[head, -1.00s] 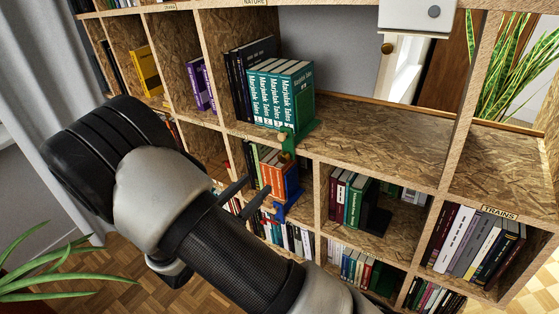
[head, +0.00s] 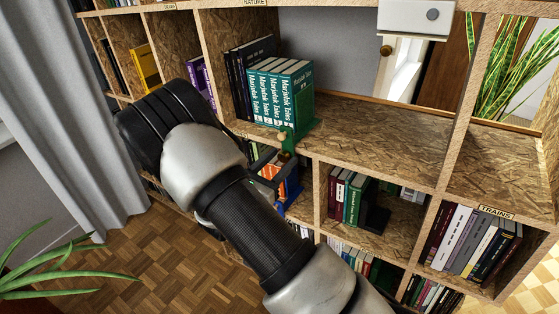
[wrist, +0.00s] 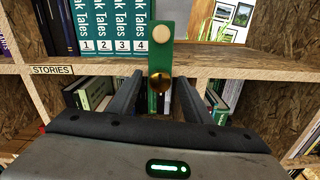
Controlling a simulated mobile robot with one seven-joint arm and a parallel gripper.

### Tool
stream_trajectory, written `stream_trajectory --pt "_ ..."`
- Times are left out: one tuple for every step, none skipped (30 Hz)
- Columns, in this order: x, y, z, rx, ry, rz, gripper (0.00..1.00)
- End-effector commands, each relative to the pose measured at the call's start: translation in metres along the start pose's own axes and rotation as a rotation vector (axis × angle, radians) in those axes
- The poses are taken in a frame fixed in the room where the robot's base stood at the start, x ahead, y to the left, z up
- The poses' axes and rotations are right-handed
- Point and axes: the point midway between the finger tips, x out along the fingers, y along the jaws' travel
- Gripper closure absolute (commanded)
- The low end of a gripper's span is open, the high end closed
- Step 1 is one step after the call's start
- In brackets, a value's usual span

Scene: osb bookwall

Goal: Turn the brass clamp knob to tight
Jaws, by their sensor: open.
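A green clamp bookend (head: 288,143) grips the shelf edge beside the teal books (head: 282,95). In the wrist view the green clamp (wrist: 161,60) hangs down over the shelf front, with a round cream disc (wrist: 161,34) on it. The brass knob (wrist: 160,84) is below the disc, just under the shelf edge. My gripper (wrist: 160,92) is open, one finger on each side of the knob in that view, with gaps showing. In the head view my gripper (head: 279,167) is just below the green clamp. The knob's exact depth between the fingers cannot be told.
A blue bookend (head: 281,207) with orange books stands on the shelf below, partly hidden by my arm. The shelf right of the green clamp (head: 370,135) is bare. Upright dividers (head: 320,190) and a STORIES label (wrist: 52,70) are close by.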

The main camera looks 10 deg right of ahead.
Motion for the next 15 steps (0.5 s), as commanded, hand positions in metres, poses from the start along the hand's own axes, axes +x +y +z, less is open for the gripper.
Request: stream_trajectory --pt "-0.0001 0.0001 0.0 0.0 0.0 0.0 0.55" --pt "-0.0002 0.0001 0.0 0.0 0.0 0.0 0.6" --pt "-0.0002 0.0001 0.0 0.0 0.0 0.0 0.67" --pt "-0.0003 0.0001 0.0 0.0 0.0 0.0 0.72" --pt "-0.0003 0.0001 0.0 0.0 0.0 0.0 0.77" --pt "-0.0003 0.0001 0.0 0.0 0.0 0.0 0.84" --pt "-0.0003 0.0001 0.0 0.0 0.0 0.0 0.89" --pt "-0.0004 0.0002 0.0 0.0 0.0 0.0 0.94" --pt "-0.0004 0.0002 0.0 0.0 0.0 0.0 0.96" --pt "-0.0004 0.0002 0.0 0.0 0.0 0.0 0.96" --pt "-0.0005 0.0002 -0.0001 0.001 0.0 0.0 0.96" --pt "-0.0005 0.0002 -0.0002 0.003 0.0 0.0 0.96" --pt "-0.0005 0.0002 -0.0004 0.005 0.0 0.0 0.96" --pt "-0.0005 0.0002 -0.0005 0.008 0.0 0.0 0.96" --pt "-0.0006 0.0003 -0.0008 0.015 0.0 0.0 0.96"
